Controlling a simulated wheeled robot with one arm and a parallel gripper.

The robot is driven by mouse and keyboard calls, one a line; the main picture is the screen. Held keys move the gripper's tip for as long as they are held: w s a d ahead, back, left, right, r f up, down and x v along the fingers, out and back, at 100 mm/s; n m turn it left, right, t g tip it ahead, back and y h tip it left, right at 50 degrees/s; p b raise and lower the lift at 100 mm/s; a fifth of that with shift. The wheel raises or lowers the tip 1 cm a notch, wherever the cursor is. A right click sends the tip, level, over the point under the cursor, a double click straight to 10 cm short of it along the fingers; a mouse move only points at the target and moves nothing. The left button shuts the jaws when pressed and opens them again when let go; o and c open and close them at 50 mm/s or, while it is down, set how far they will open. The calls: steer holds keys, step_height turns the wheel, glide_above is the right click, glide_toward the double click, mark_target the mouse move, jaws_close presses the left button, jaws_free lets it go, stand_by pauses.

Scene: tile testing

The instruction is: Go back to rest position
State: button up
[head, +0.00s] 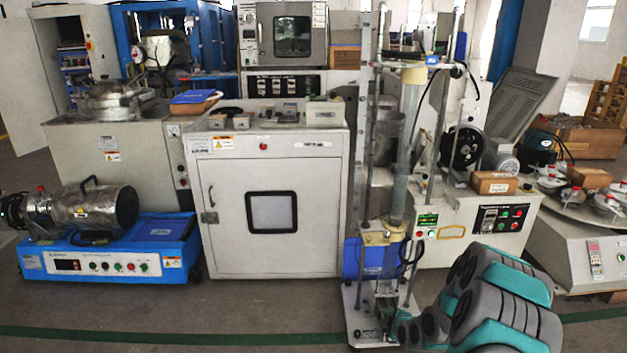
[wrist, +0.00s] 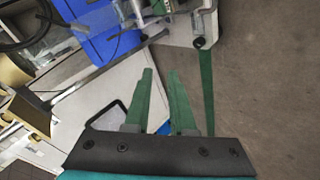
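My gripper (wrist: 160,72) shows in the wrist view with two green fingers on a dark mount. The fingers stand apart, and nothing is held between them. Floor and part of a pale cabinet show beyond. In the head view my teal and grey arm (head: 500,305) is folded at the lower right, low in front of the wheeled test stand (head: 398,170). The fingers are hard to make out in that view.
The stand carries a blue container (head: 363,258), also in the wrist view (wrist: 98,30). A white cabinet (head: 270,160) stands behind, a blue-based machine (head: 110,262) at left, and a round-table machine (head: 585,250) at right. Open floor with a green line (head: 180,336) lies in front.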

steer(key=s+a+r+m+g+h, duration=0.1)
steer(key=s+a+r+m+g, duration=0.15)
steer(key=s+r, duration=0.7)
steer(key=s+a+r+m+g+h, duration=0.15)
steer(key=s+r+m+g, duration=0.25)
steer(key=s+r, duration=0.5)
steer(key=s+a+r+m+g, duration=0.1)
steer(key=s+r, duration=0.3)
steer(key=s, duration=0.6)
steer(key=s+a+r+m+g, duration=0.1)
steer(key=s+r+m, duration=0.3)
steer(key=s, duration=0.7)
steer(key=s+a+r+m+g, duration=0.1)
steer(key=s+r+m+g, duration=0.2)
steer(key=s, duration=0.7)
steer(key=shift+s+a+r, duration=0.35)
steer(key=shift+r, duration=0.4)
